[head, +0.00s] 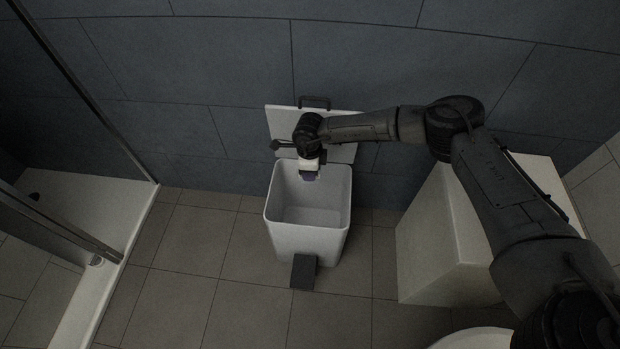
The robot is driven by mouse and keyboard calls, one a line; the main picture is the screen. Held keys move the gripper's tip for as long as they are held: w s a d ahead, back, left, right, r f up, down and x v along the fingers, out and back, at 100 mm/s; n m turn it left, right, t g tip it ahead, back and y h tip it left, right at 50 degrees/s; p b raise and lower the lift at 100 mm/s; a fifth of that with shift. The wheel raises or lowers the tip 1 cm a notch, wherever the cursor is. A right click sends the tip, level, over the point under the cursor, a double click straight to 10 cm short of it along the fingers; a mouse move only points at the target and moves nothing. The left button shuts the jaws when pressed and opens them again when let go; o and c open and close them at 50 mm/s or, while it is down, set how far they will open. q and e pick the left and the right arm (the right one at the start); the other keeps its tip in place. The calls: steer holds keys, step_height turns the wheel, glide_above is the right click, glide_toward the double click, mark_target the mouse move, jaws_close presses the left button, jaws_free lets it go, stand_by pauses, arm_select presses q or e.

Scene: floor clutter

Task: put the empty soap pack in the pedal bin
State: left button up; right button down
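The white pedal bin (310,238) stands on the tiled floor against the wall, with its lid (283,122) raised and a dark pedal at its front. My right arm comes in from the right. My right gripper (309,176) points down over the back part of the bin's opening. A small bluish-purple thing, which looks like the empty soap pack (309,177), shows at its fingertips; most of it is hidden by the gripper. The visible inside of the bin looks empty. My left gripper is out of view.
A pale cabinet (430,245) stands right of the bin, under my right arm. A white rounded rim (475,340) shows at the bottom right. A shower tray (85,205) with a metal-framed screen is at the left. The floor left of the bin is clear.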

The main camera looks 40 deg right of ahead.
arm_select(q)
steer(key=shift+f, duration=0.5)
arm_select(e)
steer(key=shift+w+d+f+m, duration=0.25)
steer(key=shift+d+f+m, duration=0.05)
steer(key=shift+f, duration=0.1)
arm_select(q)
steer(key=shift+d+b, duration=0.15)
steer(key=shift+b, duration=0.15)
arm_select(e)
steer(key=shift+f, duration=0.1)
